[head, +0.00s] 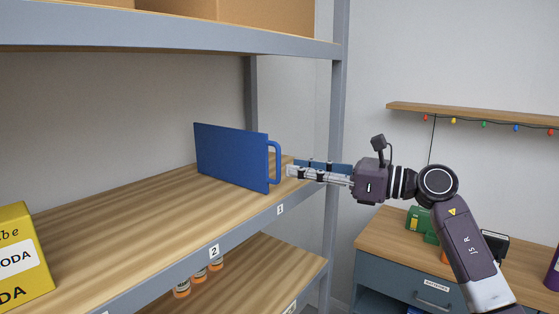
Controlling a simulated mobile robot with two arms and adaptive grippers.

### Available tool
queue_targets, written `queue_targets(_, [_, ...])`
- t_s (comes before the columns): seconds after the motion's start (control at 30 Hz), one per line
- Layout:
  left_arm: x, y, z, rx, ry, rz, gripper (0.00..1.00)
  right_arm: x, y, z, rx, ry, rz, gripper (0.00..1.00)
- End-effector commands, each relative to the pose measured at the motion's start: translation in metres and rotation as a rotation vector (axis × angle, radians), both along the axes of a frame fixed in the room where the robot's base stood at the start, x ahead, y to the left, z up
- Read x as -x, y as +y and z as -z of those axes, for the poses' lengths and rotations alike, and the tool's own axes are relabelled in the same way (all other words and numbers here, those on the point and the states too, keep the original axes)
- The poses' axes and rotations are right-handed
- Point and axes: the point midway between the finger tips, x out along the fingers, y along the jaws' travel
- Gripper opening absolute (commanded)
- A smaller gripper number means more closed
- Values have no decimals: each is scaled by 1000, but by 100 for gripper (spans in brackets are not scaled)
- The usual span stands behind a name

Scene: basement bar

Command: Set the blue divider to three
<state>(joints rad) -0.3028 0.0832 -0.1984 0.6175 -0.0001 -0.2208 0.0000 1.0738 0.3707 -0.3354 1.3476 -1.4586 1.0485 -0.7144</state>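The blue divider (232,156) is an upright panel with a loop handle (277,160) at its front edge. It stands on the wooden middle shelf (130,215), its front end between the tag reading 2 (214,251) and a smaller tag (280,209) whose number I cannot read for sure. My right gripper (292,171) reaches in from the right, its fingertips just right of the handle. I cannot tell whether they touch it, or how far apart the fingers are. My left gripper is not in view.
A yellow soda box (20,255) stands at the shelf's left. Orange-capped bottles (199,275) sit on the lower shelf. A grey rack post (335,150) stands behind my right gripper. A desk (400,240) with a green object (420,222) is at right. The shelf between box and divider is clear.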

Motion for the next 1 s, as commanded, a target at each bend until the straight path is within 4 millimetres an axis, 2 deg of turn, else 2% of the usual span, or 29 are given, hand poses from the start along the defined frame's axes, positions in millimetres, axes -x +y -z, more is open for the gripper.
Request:
queue_targets(0.1, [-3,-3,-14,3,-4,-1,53,-8,20,-5,-5,2,-3,25])
queue_targets(0.3, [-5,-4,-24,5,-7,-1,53,-20,43,-3,-7,2,-1,25])
queue_targets(0.67, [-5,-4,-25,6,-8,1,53,-23,50,-1,-5,2,1,25])
queue_targets(0.7, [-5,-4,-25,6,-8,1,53,-23,50,-1,-5,2,1,24])
queue_targets(0.9, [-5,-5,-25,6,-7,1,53,-23,50,-1,-7,2,1,2])
queue_targets(1.0, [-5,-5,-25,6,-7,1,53,-23,50,-1,-7,2,1,0])
